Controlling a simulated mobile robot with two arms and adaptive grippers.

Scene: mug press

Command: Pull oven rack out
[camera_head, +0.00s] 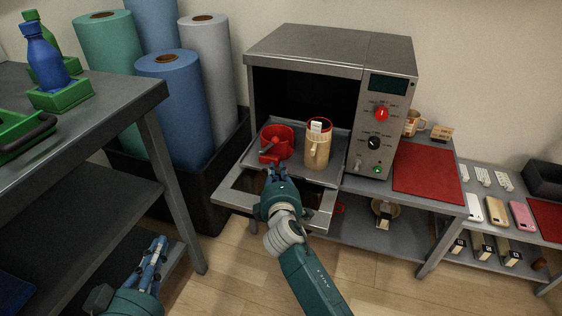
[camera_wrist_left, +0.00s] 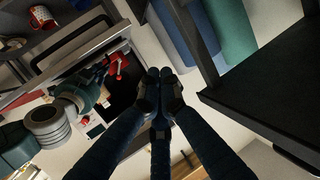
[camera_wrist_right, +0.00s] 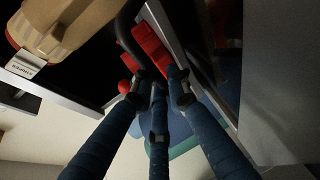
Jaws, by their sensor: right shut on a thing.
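The grey oven (camera_head: 305,45) stands open with its door (camera_head: 322,205) folded down. The oven rack (camera_head: 298,168) sticks out of the opening above the door. My right gripper (camera_head: 276,172) is shut on the rack's front edge, just in front of the red holder. Its fingers partly hide the grip. My left gripper (camera_head: 160,243) is shut and empty, low at the left, away from the oven.
A dark table (camera_head: 130,93) with bottles in green trays stands at the left. Tall rolls (camera_head: 175,105) stand in a dark bin behind it. A red mat (camera_head: 428,172) lies right of the oven. A low shelf (camera_head: 520,215) holds phones. Floor is free in front.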

